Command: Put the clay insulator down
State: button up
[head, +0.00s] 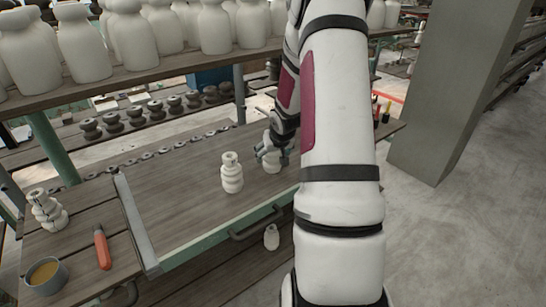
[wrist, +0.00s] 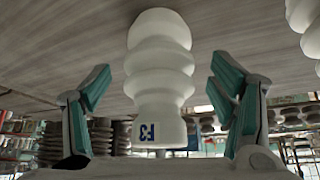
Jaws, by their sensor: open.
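The clay insulator, white and ribbed with a blue mark, stands between the fingers of my gripper in the wrist view (wrist: 159,70). Grey tabletop shows behind it there. In the head view this insulator (head: 272,163) is on the wooden worktable (head: 185,200), partly covered by my gripper and arm. My gripper (head: 268,147) is open, and in the wrist view its teal-padded fingers (wrist: 160,95) are on either side of the insulator with gaps on both sides. The exact contact of its base with the table is hidden.
A second white insulator (head: 231,174) stands to the left on the table. A cup (head: 46,276), an orange-handled tool (head: 102,248) and another insulator (head: 47,211) are on the left side table. A white bottle-like piece (head: 271,237) is below the table edge. Large white vessels (head: 213,27) fill the shelf behind.

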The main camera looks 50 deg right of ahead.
jog(key=s+a+r+n+p, duration=0.15)
jog(key=s+a+r, duration=0.25)
jog(key=a+r, duration=0.8)
jog(key=s+a+r+n, duration=0.2)
jog(key=s+a+r, duration=0.1)
jog(key=a+r, duration=0.9)
jog(key=s+a+r+n+y, duration=0.2)
jog(key=s+a, duration=0.5)
jog(key=a, duration=0.1)
jog(key=s+a+r+n+y, duration=0.1)
jog(key=s+a+r, duration=0.1)
jog(key=s+a, duration=0.5)
jog(key=shift+s+a+n+y, duration=0.35)
jog(key=shift+s+a+y, duration=0.05)
jog(key=shift+a, duration=0.25)
